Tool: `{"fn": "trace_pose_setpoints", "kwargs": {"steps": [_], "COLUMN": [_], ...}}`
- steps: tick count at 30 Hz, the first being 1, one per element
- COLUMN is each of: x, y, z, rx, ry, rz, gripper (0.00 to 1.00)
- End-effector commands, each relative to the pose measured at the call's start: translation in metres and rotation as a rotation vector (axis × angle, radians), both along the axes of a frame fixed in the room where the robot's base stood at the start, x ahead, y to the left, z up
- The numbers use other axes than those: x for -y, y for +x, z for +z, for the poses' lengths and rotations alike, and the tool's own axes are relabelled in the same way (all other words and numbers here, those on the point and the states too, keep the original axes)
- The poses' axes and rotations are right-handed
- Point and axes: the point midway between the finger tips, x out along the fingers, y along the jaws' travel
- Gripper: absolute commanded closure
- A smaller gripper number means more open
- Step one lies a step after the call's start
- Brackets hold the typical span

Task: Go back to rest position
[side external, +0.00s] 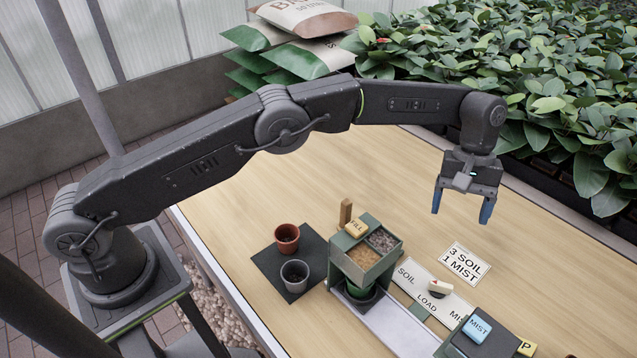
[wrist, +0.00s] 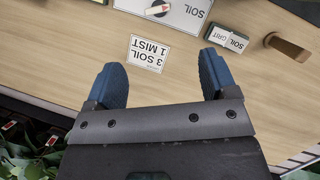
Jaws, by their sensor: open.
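My gripper (side external: 463,207) hangs over the right part of the table, near the plant bed, with its two blue fingers apart and nothing between them. In the wrist view my gripper (wrist: 165,85) also shows spread and empty. The arm stretches out from its base at the left. Below and in front of the fingers lies a white card (side external: 466,263) reading "3 SOIL 1 MIST". The card also shows in the wrist view (wrist: 149,54), beyond the fingertips.
A green dispenser (side external: 366,247) with a yellow FILL block stands mid-table over a pot. Two pots, terracotta (side external: 287,238) and grey (side external: 294,276), stand on a dark mat. A dial panel (side external: 433,293) and a blue MIST button (side external: 477,329) lie at the front. Plants (side external: 560,90) border the far side.

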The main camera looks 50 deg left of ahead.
Motion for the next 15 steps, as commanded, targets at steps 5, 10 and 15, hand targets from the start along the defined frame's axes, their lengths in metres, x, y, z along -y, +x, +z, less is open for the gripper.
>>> {"fn": "trace_pose_setpoints", "kwargs": {"steps": [5,10,15], "x": [-0.043,-0.086,-0.129], "y": [-0.004,-0.027,-0.066], "z": [0.076,0.132,0.175], "rx": [0.124,0.238,0.349], "ry": [-0.014,-0.010,0.007], "rz": [-0.037,-0.080,-0.130], "gripper": [0.21,0.21,0.21]}}
